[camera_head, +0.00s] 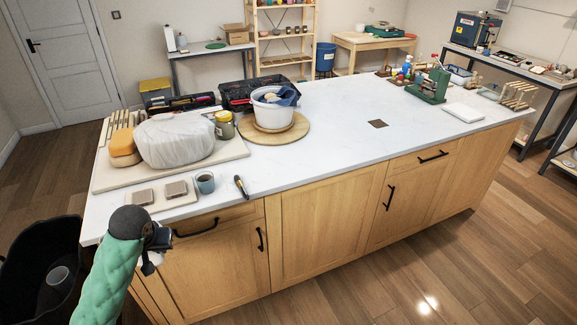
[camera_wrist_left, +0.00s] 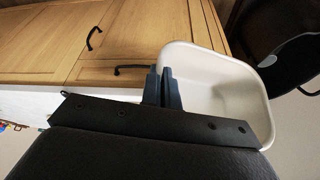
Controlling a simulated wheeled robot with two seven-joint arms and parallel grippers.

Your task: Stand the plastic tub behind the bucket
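A white plastic tub (camera_wrist_left: 218,85), rectangular with rounded corners, shows in the left wrist view. My left gripper (camera_wrist_left: 164,88) has one finger on each side of its near wall and appears closed on the rim. In the head view my left gripper (camera_head: 157,246) is in front of the counter's left end, and the tub is mostly or wholly hidden there. A white bucket (camera_head: 272,117) with a blue cloth in it stands on a round wooden board on the counter. My right gripper is not in view.
A large wrapped lump (camera_head: 175,141) on a board fills the counter's left end. A grey-blue cup (camera_head: 205,183) and a dark tool (camera_head: 241,187) lie near the front edge. A black bin (camera_head: 30,285) stands on the floor at left. The counter's middle (camera_head: 330,135) is clear.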

